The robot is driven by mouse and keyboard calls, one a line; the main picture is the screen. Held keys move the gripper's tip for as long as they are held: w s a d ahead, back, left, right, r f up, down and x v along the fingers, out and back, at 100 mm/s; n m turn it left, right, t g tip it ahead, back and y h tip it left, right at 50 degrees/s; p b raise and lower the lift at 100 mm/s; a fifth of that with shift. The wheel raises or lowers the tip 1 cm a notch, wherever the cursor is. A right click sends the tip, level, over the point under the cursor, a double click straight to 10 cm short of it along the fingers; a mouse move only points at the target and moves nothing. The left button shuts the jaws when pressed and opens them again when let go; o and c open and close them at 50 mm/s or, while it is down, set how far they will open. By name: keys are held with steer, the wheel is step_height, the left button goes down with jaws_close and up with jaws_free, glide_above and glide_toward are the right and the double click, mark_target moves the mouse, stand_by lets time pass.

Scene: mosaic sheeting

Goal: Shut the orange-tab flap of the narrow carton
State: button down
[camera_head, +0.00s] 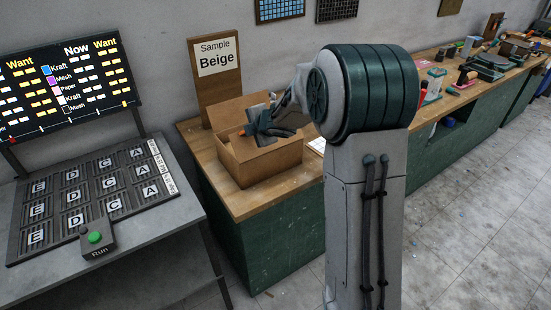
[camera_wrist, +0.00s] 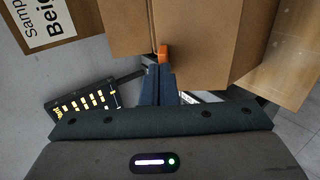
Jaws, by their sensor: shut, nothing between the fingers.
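The brown cardboard carton (camera_head: 268,165) stands on the wooden bench, with a raised flap (camera_head: 235,110) along its back. My gripper (camera_head: 262,128) is shut and empty at the carton's top, over its opening. A small orange tab (camera_head: 242,133) shows just left of my gripper in the head view. In the wrist view the orange tab (camera_wrist: 163,53) lies right at the tips of my closed fingers (camera_wrist: 158,72), against brown cardboard panels (camera_wrist: 200,45). I cannot tell whether the fingertips touch it. My gripper hides part of the carton's top.
A "Sample Beige" board (camera_head: 215,75) stands behind the carton. The bench top (camera_head: 240,205) is clear in front. A grey lettered panel (camera_head: 95,190) with a green Run button (camera_head: 95,237) and a lit screen (camera_head: 70,85) are at left. Tools lie farther along the bench.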

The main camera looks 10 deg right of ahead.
steer(key=shift+w+a+p, duration=0.4)
steer(key=shift+w+p, duration=0.3)
steer(key=shift+w, duration=0.1)
steer(key=b+x, duration=0.1)
steer(key=x, duration=0.6)
steer(key=shift+w, duration=0.3)
steer(key=shift+w+f+b, duration=0.15)
steer(key=shift+f+b, duration=0.15)
stand_by(3.5)
step_height(320, 180, up, 15)
steer(key=s+p, duration=0.2)
steer(key=p, duration=0.6)
steer(key=shift+s+d+r+p, duration=0.15)
steer(key=shift+s+d+p, duration=0.1)
steer(key=shift+d+p, duration=0.15)
